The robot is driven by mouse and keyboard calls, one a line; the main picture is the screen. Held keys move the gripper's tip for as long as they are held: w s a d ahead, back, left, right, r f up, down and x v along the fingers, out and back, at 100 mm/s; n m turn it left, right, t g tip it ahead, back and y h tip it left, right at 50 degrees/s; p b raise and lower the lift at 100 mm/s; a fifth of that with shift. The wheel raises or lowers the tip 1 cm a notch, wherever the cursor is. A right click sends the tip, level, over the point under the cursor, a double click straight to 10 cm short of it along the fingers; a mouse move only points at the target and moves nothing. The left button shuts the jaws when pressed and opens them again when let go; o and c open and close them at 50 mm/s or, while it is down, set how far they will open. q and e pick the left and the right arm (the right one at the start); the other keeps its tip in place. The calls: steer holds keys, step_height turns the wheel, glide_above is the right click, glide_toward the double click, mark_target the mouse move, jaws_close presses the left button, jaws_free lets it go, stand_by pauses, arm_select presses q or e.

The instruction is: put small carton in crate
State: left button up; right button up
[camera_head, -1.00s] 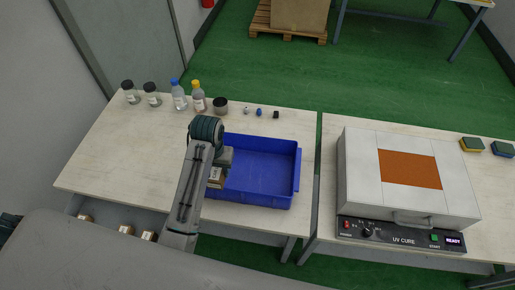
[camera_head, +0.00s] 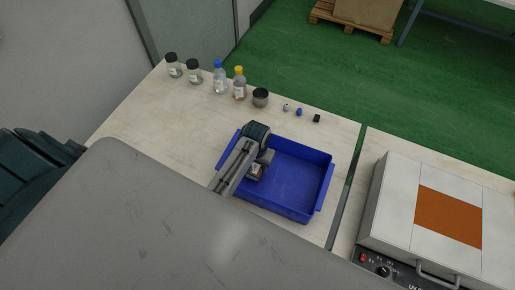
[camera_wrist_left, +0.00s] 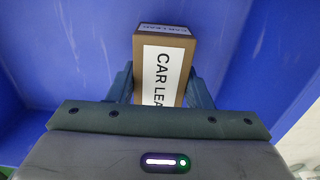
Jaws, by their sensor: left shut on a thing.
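The blue crate (camera_head: 300,188) stands on the near table, and its blue floor and walls fill most of the left wrist view (camera_wrist_left: 60,45). My left gripper (camera_head: 258,166) is over the left part of the crate. It is shut on a small brown carton (camera_wrist_left: 162,65) with a white label reading "CAR LEA". The carton shows in the head view (camera_head: 256,172) as a small patch by the gripper, inside the crate's outline. I cannot tell whether the carton touches the crate floor. My right gripper is not in view.
Several jars and bottles (camera_head: 219,78) stand along the table's back edge, with a dark metal cup (camera_head: 260,97) and small items (camera_head: 299,112) beside them. A UV cure box (camera_head: 400,215) stands on the right table, across a narrow gap.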

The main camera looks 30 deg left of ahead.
arm_select(q)
steer(key=shift+f, duration=0.9)
steer(key=o, duration=1)
steer(key=shift+o, duration=0.2)
steer(key=shift+s, duration=0.1)
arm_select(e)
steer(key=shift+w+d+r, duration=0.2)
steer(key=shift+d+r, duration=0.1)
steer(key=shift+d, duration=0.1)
arm_select(q)
step_height(320, 180, up, 12)
steer(key=shift+f+b, duration=0.25)
steer(key=shift+b, duration=0.95)
steer(key=shift+r, duration=0.4)
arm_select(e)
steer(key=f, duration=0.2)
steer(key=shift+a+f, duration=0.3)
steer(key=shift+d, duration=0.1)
